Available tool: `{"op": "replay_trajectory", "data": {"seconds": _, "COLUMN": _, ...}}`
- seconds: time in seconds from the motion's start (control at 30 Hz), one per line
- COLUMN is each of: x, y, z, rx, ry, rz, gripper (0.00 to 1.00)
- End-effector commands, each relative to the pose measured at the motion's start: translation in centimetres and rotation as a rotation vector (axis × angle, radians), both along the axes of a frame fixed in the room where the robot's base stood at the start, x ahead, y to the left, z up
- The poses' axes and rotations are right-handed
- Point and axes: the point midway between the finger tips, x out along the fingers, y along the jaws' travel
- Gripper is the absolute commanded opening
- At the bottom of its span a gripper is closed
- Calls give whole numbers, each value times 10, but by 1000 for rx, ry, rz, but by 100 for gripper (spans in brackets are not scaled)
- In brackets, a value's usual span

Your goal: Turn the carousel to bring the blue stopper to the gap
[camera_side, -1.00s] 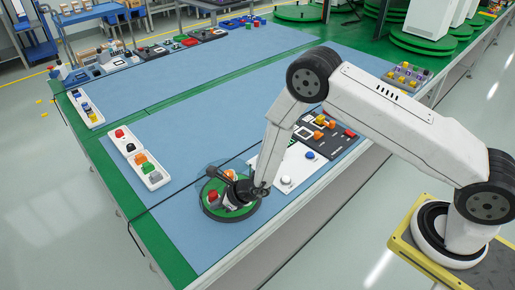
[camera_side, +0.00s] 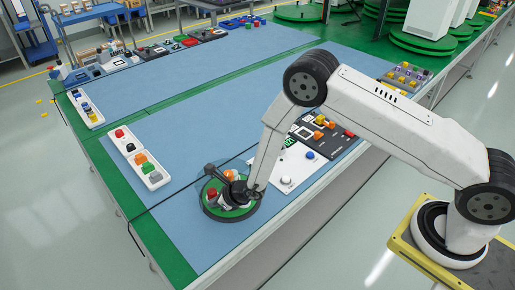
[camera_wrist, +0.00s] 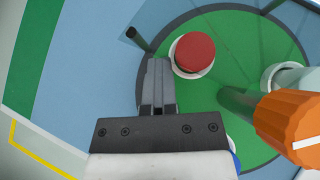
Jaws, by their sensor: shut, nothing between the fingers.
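The carousel is a green disc with a dark rim (camera_side: 237,214) at the table's front edge in the side view; the wrist view shows its green top (camera_wrist: 215,97). A red stopper (camera_side: 212,192) sits on it, close beside my fingers in the wrist view (camera_wrist: 194,53). An orange knob-like piece (camera_side: 229,175) is large at right in the wrist view (camera_wrist: 292,125). A small blue patch (camera_wrist: 234,157), perhaps the blue stopper, is mostly hidden behind my gripper. My gripper (camera_wrist: 158,65) is shut and empty, over the rim area. I cannot tell whether it touches anything.
Dark upright posts stand near my fingers in the wrist view, one at upper left (camera_wrist: 138,38). A white tray (camera_side: 137,161) with coloured pieces lies left of the carousel. A white panel with a blue button (camera_side: 309,155) lies to the right. The blue mat between is clear.

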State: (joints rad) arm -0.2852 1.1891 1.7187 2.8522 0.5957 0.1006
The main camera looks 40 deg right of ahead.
Motion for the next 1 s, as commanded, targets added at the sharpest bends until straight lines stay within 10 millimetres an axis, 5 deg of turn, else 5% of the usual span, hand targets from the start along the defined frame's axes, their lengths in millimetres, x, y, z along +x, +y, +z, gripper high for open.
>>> {"op": "replay_trajectory", "data": {"seconds": 1.0, "x": -6, "y": -4, "z": 7, "rx": 0, "ry": 0, "rz": -6, "gripper": 0}}
